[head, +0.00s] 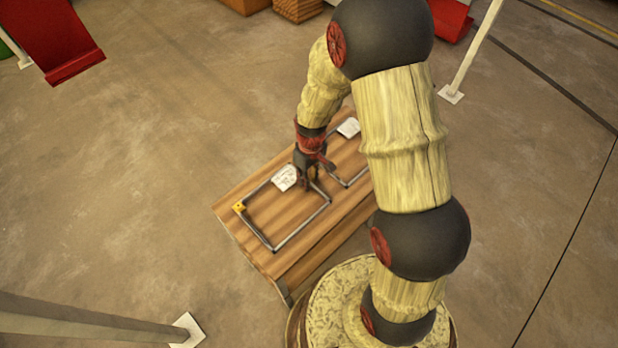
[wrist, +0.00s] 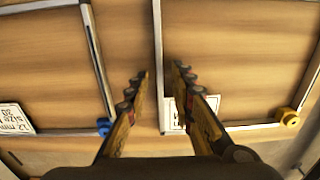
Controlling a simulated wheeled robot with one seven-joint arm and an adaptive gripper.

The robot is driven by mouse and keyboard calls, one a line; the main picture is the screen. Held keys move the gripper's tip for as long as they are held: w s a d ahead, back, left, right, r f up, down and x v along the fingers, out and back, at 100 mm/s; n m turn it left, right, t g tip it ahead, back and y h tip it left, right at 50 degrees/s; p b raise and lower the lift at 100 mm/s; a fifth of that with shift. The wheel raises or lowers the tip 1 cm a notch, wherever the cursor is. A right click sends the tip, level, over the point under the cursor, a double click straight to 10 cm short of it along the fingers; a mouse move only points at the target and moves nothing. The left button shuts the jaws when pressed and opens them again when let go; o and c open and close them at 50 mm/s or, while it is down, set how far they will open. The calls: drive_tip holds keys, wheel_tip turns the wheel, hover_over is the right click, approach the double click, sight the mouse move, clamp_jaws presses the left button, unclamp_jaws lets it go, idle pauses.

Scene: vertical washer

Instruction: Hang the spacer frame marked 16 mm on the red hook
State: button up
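Two grey metal spacer frames lie flat on a wooden crate top (head: 290,215). The left frame in the head view (head: 302,226) has a yellow corner piece (head: 239,208) and a white label (head: 285,178). In the wrist view this frame (wrist: 157,30) is at the right, its label mostly hidden behind a finger and unreadable. The other frame (wrist: 97,60) has a blue corner and a label (wrist: 14,118) seeming to read 12 mm. My gripper (wrist: 161,72) is open, with one bar of the yellow-cornered frame between its fingers. No red hook can be made out.
A red panel (head: 55,40) stands at the upper left, another red part (head: 452,18) at the top right. A pale post (head: 470,50) rises at the right, and another (head: 90,318) crosses the lower left. The floor left of the crate is clear.

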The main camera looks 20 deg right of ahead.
drive_tip(key=shift+r, duration=0.15)
drive_tip(key=s+r+m+t+p, duration=0.1)
drive_tip(key=s+r+p, duration=0.15)
drive_tip(key=r, duration=1.15)
drive_tip(key=s+r+m+t+p, duration=0.1)
drive_tip(key=s+r+t+p, duration=0.15)
drive_tip(key=r, duration=1.15)
drive_tip(key=s+r+m+t, duration=0.2)
drive_tip(key=s+r, duration=0.9)
drive_tip(key=s, duration=0.1)
drive_tip(key=shift+s+a+r+m, duration=0.15)
drive_tip(key=shift+s+a+m, duration=0.15)
drive_tip(key=shift+s, duration=0.1)
drive_tip(key=shift+o, duration=0.4)
drive_tip(key=shift+b, duration=0.3)
